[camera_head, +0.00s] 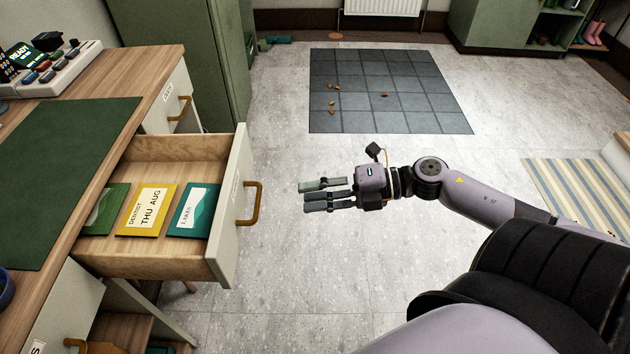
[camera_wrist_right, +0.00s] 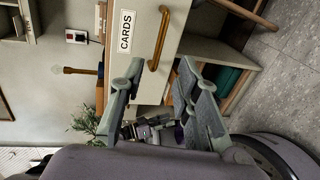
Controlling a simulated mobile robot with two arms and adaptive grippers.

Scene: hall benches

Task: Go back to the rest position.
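My right gripper (camera_head: 322,195) hangs over the open floor, to the right of the pulled-out drawer and apart from it. Its fingers point left toward the drawer's handle. In the right wrist view the fingers (camera_wrist_right: 158,95) stand apart with nothing between them, the drawer front behind. My left arm is not in the head view. A small dark part with a cyan light (camera_wrist_right: 148,131), low in the wrist view, looks like my left gripper; its fingers cannot be made out.
The open drawer (camera_head: 225,215) holds green, yellow and teal cards and juts from the desk (camera_head: 160,75). A green cabinet (camera_head: 190,50) stands behind. A dark tiled mat (camera_head: 360,85) with several small brown bits lies on the floor. The floor around my right gripper is clear.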

